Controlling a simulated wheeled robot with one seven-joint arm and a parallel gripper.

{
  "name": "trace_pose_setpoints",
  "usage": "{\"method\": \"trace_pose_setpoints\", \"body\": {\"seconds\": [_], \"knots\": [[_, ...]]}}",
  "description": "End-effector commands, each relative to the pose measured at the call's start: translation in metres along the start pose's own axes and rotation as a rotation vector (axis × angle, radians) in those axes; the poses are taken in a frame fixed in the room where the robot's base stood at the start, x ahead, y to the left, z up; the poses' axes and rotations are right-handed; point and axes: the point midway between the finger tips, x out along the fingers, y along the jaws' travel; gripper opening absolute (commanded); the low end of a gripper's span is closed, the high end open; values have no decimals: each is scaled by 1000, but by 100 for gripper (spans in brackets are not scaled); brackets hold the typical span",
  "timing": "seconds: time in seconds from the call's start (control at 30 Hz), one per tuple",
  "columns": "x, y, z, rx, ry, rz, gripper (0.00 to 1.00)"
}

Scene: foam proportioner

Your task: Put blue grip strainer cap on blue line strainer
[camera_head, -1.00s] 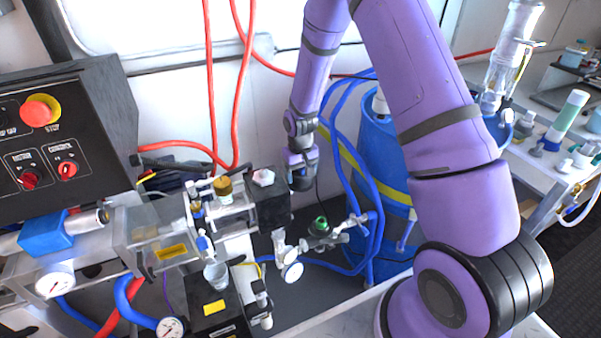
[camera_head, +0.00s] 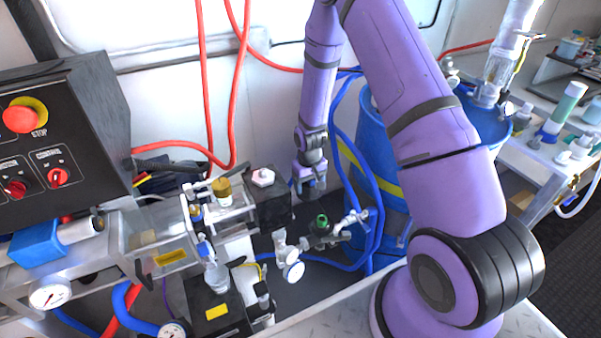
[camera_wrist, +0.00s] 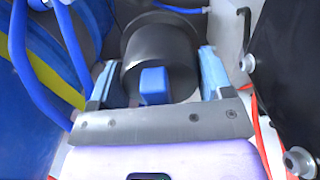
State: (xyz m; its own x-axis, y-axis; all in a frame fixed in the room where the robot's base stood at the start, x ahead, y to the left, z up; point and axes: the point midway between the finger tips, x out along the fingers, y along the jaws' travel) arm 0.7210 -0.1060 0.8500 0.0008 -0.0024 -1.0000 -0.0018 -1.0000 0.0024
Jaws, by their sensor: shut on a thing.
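My gripper (camera_head: 312,182) hangs pointing down beside the black block with the white hex knob, in front of the white wall. In the wrist view its two blue fingers (camera_wrist: 160,78) are shut around a dark cylindrical part with a blue square grip, which I take as the blue grip strainer cap (camera_wrist: 154,86). The cap is hard to make out in the head view. Metal fittings with a green top (camera_head: 321,222) sit below and right of my gripper, near blue hoses. I cannot tell which part is the blue line strainer; it may be hidden.
The black block with the hex knob (camera_head: 263,177) stands close left of my gripper. Blue hoses (camera_head: 376,230) and a blue barrel (camera_head: 372,130) stand to the right. Red hoses (camera_head: 243,60) hang behind. A control panel (camera_head: 60,130) is at far left.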

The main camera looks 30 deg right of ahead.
Motion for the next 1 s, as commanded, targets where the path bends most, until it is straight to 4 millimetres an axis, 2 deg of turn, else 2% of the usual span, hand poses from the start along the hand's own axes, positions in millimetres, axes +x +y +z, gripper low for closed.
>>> {"method": "trace_pose_setpoints", "body": {"seconds": [0.2, 0.33, 0.57, 1.0], "knots": [[43, 22, 30, 5, -6, -1, 46], [57, 29, 41, 2, -2, -2, 46], [69, 31, 45, 1, -1, -3, 46], [111, 31, 45, 1, -2, -2, 46]]}}
